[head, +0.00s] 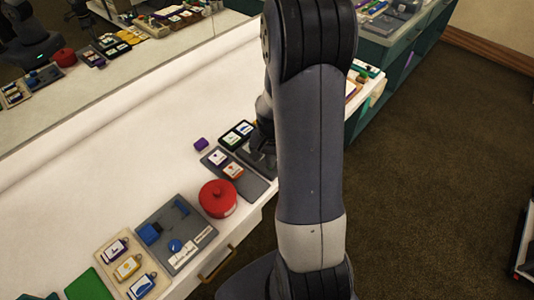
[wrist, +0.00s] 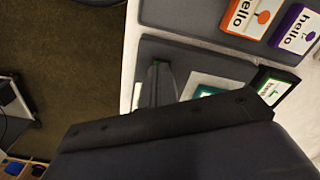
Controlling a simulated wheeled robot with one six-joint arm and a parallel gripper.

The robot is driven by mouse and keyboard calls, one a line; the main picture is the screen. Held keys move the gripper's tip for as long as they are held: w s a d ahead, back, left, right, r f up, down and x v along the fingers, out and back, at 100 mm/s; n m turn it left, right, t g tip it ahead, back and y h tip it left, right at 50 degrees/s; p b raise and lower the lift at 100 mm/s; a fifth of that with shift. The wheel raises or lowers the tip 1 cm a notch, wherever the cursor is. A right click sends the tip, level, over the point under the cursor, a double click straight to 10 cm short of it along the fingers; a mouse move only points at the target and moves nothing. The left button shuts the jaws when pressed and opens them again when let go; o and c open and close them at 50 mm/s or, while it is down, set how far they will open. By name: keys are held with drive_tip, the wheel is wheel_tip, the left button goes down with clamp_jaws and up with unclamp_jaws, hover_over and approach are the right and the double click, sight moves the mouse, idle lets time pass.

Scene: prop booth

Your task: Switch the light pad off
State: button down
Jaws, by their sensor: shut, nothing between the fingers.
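I cannot pick out the light pad for certain. A grey panel (wrist: 180,52) lies under my gripper in the wrist view, with a pale, teal-edged patch (wrist: 204,91) on it, mostly covered by the gripper. In the head view a dark grey slab (head: 258,160) shows beside my arm, partly hidden. My gripper (wrist: 158,88) is shut and empty, low over the grey panel; I cannot tell whether it touches. In the head view my gripper (head: 263,135) is a dark shape half hidden by my arm. No switch or lit state can be made out.
Black-framed cards (head: 243,129) sit close by; one (wrist: 275,89) is right beside my gripper. A grey tray (head: 255,187) holds a purple and an orange card. A purple block (head: 201,144), a red round pot (head: 217,199) and a grey board (head: 171,252) lie leftward. The counter's back is clear.

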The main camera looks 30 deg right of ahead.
drive_tip(key=shift+r+p, duration=1.85)
drive_tip(key=shift+r, duration=0.8)
